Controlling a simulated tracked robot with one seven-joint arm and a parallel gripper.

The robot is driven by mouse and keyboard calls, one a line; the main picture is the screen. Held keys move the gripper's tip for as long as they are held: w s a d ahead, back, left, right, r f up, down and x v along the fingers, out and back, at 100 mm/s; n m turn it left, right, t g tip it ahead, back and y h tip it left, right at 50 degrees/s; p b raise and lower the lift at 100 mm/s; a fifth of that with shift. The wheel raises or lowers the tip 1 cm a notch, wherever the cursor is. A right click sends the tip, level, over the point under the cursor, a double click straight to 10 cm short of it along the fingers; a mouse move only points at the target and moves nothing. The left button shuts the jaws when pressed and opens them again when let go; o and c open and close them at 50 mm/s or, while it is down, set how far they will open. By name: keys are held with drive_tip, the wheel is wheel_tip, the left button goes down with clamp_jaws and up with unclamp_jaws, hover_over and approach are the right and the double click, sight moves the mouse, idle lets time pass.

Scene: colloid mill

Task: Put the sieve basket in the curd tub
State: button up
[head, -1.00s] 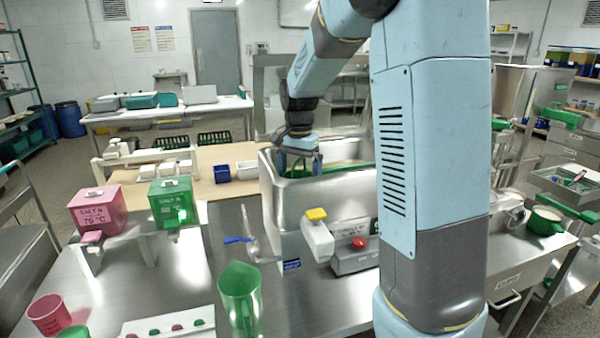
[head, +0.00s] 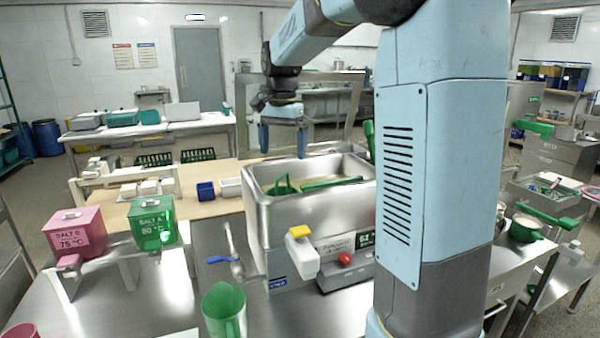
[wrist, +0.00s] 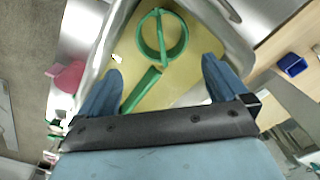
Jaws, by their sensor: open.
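The steel curd tub (head: 310,211) holds a yellowish content, seen in the wrist view (wrist: 190,82). The sieve basket (head: 284,186), a green ring with a handle across it, is inside the tub near its left end. In the wrist view the basket (wrist: 142,44) sits in the yellowish content, clear of the tub walls. My gripper (head: 283,155) is open and empty above the tub. In the wrist view my gripper (wrist: 161,64) has its two blue fingers wide apart, and the basket lies beyond them, untouched.
A green jug (head: 225,310) and pink and green salt boxes (head: 78,232) stand left.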

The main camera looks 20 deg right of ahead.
drive_tip(key=s+f+n+t, duration=0.1)
drive_tip(key=s+n, duration=0.3)
drive_tip(key=s, duration=1)
drive_tip(key=s+f+n+t, duration=0.2)
drive_tip(key=s+n+t, duration=0.2)
drive_tip(key=s, duration=0.9)
drive_tip(key=shift+s+d+n, duration=0.15)
drive_tip(key=shift+s+n, duration=0.2)
drive_tip(key=shift+n, duration=0.05)
